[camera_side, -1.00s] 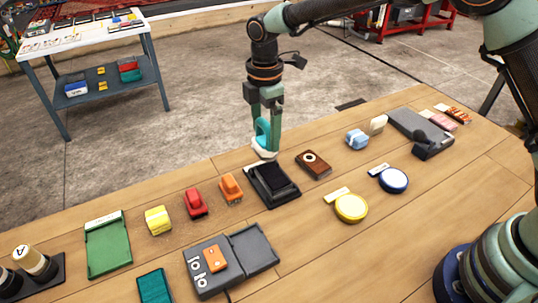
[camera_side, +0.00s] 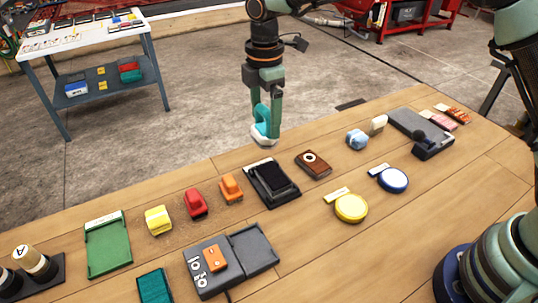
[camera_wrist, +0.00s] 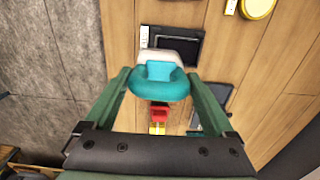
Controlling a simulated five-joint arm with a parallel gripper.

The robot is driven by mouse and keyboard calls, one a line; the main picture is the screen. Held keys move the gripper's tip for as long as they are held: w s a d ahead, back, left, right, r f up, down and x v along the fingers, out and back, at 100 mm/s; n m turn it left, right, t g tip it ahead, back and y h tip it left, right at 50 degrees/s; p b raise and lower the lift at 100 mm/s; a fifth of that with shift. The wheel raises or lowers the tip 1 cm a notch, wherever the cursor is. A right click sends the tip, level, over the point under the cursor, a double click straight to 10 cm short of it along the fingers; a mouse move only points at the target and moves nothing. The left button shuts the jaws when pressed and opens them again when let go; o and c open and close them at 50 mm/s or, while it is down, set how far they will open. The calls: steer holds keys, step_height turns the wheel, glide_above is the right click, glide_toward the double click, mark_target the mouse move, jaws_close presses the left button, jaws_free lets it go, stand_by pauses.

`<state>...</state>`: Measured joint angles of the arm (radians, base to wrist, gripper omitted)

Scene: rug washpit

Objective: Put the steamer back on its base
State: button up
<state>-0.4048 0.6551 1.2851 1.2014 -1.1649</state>
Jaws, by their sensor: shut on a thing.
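The steamer, a teal handled body with a white sole (camera_side: 263,133), hangs in my gripper (camera_side: 265,112). The wrist view shows it (camera_wrist: 160,82) between the two green fingers of my gripper (camera_wrist: 159,76). It is in the air above and behind a black tray (camera_side: 261,190) with a dark pad and a pale label strip, apart from the tabletop. In the wrist view this tray (camera_wrist: 190,48) shows just beyond the steamer, partly hidden by it. No tray is clearly marked as the steamer's base, so I cannot tell which it is.
Orange (camera_side: 231,188), red (camera_side: 195,203) and yellow (camera_side: 158,220) blocks stand left of the black tray. A brown box (camera_side: 313,165) is at its right. A green tray (camera_side: 108,257) is further left. Yellow (camera_side: 351,208) and blue (camera_side: 393,180) discs lie at right.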

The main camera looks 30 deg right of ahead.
steer(key=s+a+f, duration=0.2)
steer(key=s+a, duration=0.4)
steer(key=s, duration=0.2)
steer(key=s+a+f, duration=0.2)
steer(key=s+a, duration=0.4)
steer(key=s, duration=0.2)
steer(key=shift+s+f, duration=0.15)
steer(key=shift+f, duration=2.55)
steer(key=shift+f, duration=0.45)
steer(key=o, duration=1)
